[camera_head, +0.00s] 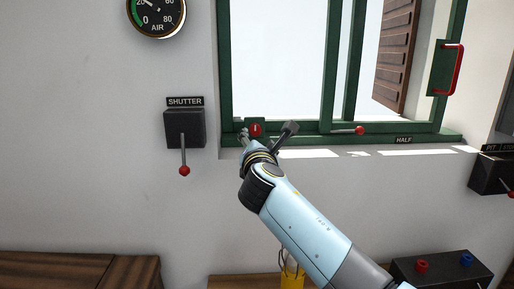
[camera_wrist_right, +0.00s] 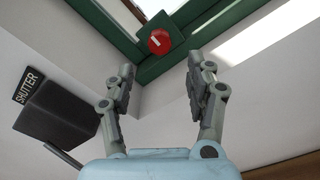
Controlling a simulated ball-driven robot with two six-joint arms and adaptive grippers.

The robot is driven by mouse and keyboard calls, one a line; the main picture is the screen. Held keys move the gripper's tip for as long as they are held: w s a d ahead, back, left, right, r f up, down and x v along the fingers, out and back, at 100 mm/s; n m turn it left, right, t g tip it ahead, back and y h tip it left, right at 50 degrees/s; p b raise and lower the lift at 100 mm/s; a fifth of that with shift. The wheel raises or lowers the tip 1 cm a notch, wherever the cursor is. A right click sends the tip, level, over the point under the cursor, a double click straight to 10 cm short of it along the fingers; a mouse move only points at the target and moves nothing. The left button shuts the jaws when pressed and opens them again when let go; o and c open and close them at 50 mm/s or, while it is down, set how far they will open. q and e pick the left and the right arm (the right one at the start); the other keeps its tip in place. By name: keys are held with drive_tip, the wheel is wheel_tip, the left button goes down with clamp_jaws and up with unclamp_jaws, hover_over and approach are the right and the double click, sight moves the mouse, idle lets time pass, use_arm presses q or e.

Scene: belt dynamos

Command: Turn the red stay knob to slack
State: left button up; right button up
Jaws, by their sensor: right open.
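The red stay knob (camera_head: 256,130) is a round red knob with a white mark, on the lower left corner of the green window frame. It also shows in the right wrist view (camera_wrist_right: 159,41), at the top middle. My right gripper (camera_head: 268,131) is up close to it in the head view. In the right wrist view my right gripper (camera_wrist_right: 160,70) is open, and the knob shows beyond the gap between its fingertips. Nothing is between the fingers, and they appear apart from the knob. My left gripper is not in view.
A black SHUTTER box (camera_head: 184,127) with a red-tipped lever is on the wall at left. A dark box (camera_head: 442,268) with red and blue knobs stands at lower right.

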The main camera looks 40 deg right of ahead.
drive_tip(key=v, duration=0.3)
drive_tip(key=shift+s+a, duration=0.25)
drive_tip(key=shift+s, duration=0.05)
